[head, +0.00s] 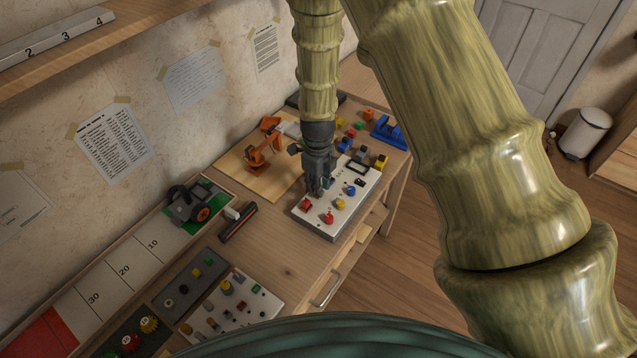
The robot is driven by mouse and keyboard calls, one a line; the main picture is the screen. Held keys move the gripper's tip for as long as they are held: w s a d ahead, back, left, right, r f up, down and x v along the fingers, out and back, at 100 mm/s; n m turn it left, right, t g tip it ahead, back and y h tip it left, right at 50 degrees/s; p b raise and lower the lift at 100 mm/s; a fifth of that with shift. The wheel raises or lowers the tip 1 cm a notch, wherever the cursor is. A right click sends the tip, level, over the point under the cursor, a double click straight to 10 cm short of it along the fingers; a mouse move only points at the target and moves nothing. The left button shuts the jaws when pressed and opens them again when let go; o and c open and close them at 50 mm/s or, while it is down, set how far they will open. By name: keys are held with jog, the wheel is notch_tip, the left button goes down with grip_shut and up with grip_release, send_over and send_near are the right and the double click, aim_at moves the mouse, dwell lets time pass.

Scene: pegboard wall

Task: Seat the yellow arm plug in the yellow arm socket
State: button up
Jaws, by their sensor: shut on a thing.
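My gripper (317,190) is small and dark in the head view. It points down at the left part of a white board (322,228) on the bench. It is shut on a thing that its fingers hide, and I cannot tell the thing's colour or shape. A yellow block-like piece (381,163) stands at the board's far right end. A yellow-orange knob (340,204) sits on the board's near half. I cannot tell from here which piece is the yellow arm plug or the yellow arm socket.
Red knobs (328,218) and a blue knob (351,190) stand on the board near my gripper. An orange toy robot arm (264,150) stands to the left. A blue holder (390,132) is at the far right. Bare bench (280,255) lies nearer.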

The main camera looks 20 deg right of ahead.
jog(key=shift+f+b, duration=0.3)
jog(key=shift+f, duration=0.4)
dwell(0.3)
jog(key=o, duration=0.8)
jog(key=shift+r, duration=0.15)
jog(key=shift+r+p, duration=1.95)
jog(key=shift+r, duration=0.45)
